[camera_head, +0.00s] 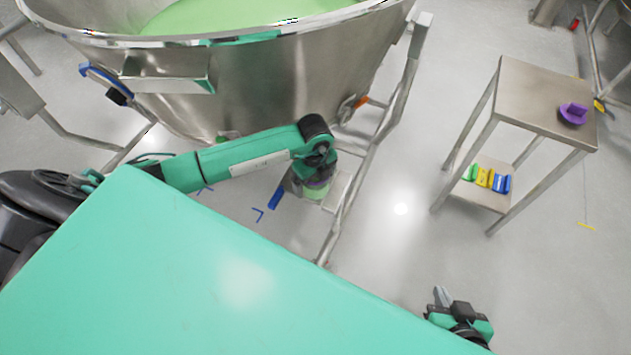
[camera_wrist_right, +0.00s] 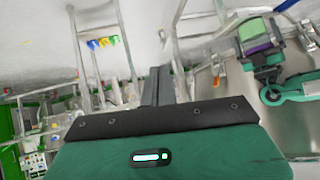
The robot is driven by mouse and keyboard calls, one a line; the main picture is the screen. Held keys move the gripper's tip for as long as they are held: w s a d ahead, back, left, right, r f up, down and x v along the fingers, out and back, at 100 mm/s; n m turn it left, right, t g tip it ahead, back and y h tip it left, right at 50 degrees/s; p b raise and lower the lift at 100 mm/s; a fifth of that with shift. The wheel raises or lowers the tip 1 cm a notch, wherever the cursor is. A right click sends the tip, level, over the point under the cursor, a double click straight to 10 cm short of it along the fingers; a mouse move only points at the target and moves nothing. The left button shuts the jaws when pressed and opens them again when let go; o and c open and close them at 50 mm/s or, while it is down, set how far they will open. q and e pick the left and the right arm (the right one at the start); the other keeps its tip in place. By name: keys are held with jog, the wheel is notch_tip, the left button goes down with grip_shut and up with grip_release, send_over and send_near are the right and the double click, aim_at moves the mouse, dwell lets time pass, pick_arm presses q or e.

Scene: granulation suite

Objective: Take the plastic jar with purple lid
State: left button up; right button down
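The plastic jar (camera_head: 315,194) has a light green body and a purple lid. It hangs below my left gripper (camera_head: 308,182), beside the leg of the large steel vessel. In the right wrist view the jar (camera_wrist_right: 253,30) shows at the upper right with its purple band against my left gripper (camera_wrist_right: 262,60), which appears shut on it. The fingertips are mostly hidden. My right gripper (camera_head: 440,296) is low at the right of the head view, away from the jar. In its wrist view the fingers (camera_wrist_right: 157,86) are together with nothing between them.
A large steel vessel (camera_head: 270,85) with green contents stands behind the left arm on tube legs. A steel table (camera_head: 530,92) at the right holds a purple object (camera_head: 573,113). Its lower shelf holds coloured bins (camera_head: 485,178). Floor between vessel and table is clear.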

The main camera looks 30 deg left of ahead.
pick_arm(q)
jog(key=c, duration=1.2)
jog(key=shift+o, duration=0.2)
jog(key=shift+r, duration=0.2)
